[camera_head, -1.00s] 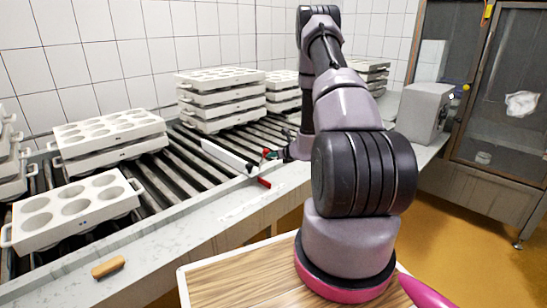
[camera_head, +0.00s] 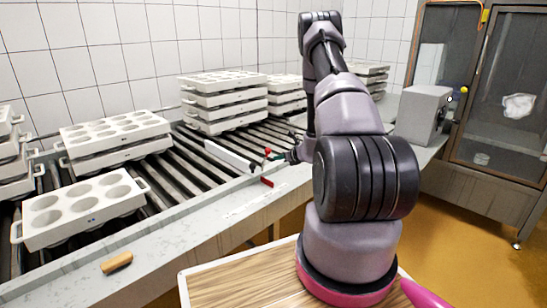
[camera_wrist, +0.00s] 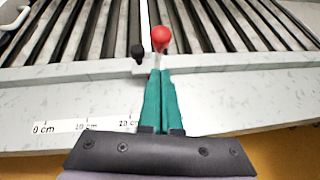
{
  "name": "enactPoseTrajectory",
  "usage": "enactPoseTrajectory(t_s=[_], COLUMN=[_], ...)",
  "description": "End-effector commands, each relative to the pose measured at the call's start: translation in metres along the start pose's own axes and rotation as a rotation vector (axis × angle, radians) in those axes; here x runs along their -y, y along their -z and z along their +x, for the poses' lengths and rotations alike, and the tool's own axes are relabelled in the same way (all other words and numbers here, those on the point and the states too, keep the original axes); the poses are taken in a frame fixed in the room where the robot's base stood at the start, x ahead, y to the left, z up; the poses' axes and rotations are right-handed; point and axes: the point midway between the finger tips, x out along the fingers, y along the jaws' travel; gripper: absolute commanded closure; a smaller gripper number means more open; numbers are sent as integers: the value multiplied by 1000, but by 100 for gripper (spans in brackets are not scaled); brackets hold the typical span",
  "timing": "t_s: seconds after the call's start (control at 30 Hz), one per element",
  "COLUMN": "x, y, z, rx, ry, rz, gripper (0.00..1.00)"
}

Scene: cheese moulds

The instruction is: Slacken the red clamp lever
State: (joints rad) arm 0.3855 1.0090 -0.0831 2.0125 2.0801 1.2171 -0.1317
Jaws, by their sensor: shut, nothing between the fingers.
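The red clamp lever shows in the wrist view as a round red knob (camera_wrist: 160,36) on a short pale stem at the conveyor's near edge. It also shows small in the head view as a red knob (camera_head: 267,151). My gripper (camera_wrist: 160,73) is shut and empty. Its teal fingers point at the lever, with the tips just below the knob, by the stem; I cannot tell if they touch. A black knob (camera_wrist: 137,51) stands just left of the red one. In the head view my gripper (camera_head: 277,156) is small and partly hidden by my wrist.
A pale bar (camera_head: 231,155) lies across the rollers beside the lever. A red piece (camera_head: 267,181) sits on the grey ledge edge. White moulds (camera_head: 80,207) stand on the left of the rollers. A scale strip (camera_wrist: 85,127) marks the ledge.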

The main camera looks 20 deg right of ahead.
Motion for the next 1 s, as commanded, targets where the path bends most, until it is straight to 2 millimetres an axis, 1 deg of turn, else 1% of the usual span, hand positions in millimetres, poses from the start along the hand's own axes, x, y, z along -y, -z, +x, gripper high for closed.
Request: enactPoseTrajectory(t_s=[0.03, 0.3, 0.5, 0.63, 0.8, 0.87, 0.9, 0.97, 1.0], x=[0, 0, 0, 0, -1, -5, -11, -25, -38], y=[-1, -3, -4, -5, -6, -12, -20, -39, -55], z=[-10, -59, -89, -98, -101, -101, -102, -105, -108], rx=[-1, -4, -6, -5, -5, -1, 5, 17, 27], ry=[1, 3, 4, 3, 0, -13, -31, -75, -116], rz=[0, 0, 1, 0, -1, -14, -31, -74, -115], gripper=[100, 100, 100, 100, 100, 100, 100, 100, 100])
